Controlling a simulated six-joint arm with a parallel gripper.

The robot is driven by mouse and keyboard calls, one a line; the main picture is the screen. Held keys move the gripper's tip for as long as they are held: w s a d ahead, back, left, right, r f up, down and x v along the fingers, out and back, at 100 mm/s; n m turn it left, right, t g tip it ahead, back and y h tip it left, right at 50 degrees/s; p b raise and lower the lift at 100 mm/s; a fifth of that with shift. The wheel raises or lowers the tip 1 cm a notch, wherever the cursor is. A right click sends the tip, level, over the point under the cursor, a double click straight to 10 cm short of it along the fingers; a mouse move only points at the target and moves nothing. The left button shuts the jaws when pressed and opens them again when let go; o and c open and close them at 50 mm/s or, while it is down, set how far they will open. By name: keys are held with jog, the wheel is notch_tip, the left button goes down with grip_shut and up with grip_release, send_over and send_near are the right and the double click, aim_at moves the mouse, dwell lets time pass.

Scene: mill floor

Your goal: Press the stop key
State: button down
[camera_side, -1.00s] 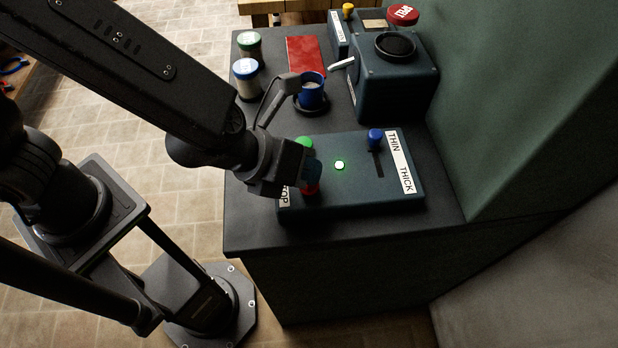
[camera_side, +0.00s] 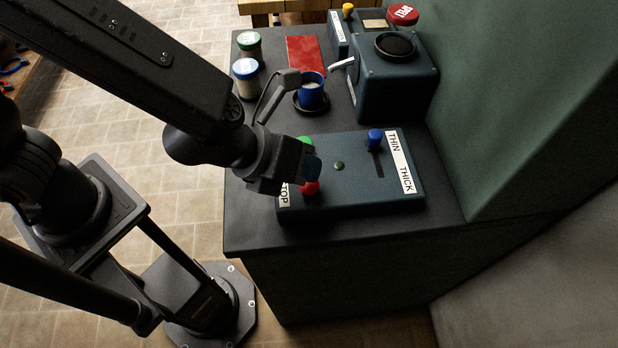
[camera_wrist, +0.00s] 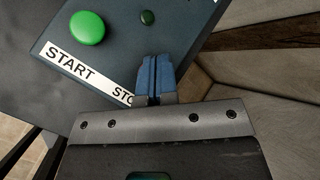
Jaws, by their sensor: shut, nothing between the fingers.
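The control panel (camera_side: 350,200) lies on the dark bench top. Its red stop key (camera_side: 310,188) is at the near left, beside the STOP label (camera_side: 284,194). My gripper (camera_side: 313,168) is shut and empty, its blue fingertips just above the red key; a small gap seems to show. In the wrist view my shut fingers (camera_wrist: 153,78) hide the red key and part of the STOP label (camera_wrist: 123,95). The green start key (camera_side: 304,142) is partly behind my gripper and shows whole in the wrist view (camera_wrist: 87,28). The panel lamp (camera_side: 339,166) is dark.
A blue slider (camera_side: 375,138) stands at the THIN end of its slot. Behind the panel are a blue cup (camera_side: 312,94), two jars (camera_side: 246,80) (camera_side: 249,44), a red sheet (camera_side: 305,53) and a dark machine (camera_side: 395,90). A green wall (camera_side: 520,100) closes the right side.

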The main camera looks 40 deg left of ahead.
jog(key=shift+r, duration=0.35)
jog(key=shift+r, duration=2.5)
jog(key=w+a+r+n+y, duration=0.1)
jog(key=a+r+n+y, duration=0.1)
jog(key=a+n, duration=0.5)
jog(key=w+a+r+n+y, duration=0.1)
jog(key=a+r+n+y, duration=0.15)
jog(key=a+n, duration=0.55)
jog(key=s+a+r+n+g, duration=0.2)
jog(key=s+a+n, duration=0.7)
jog(key=n, duration=0.9)
jog(key=shift+a+r, duration=0.15)
jog(key=shift+a, duration=0.15)
jog(key=shift+y, duration=0.25)
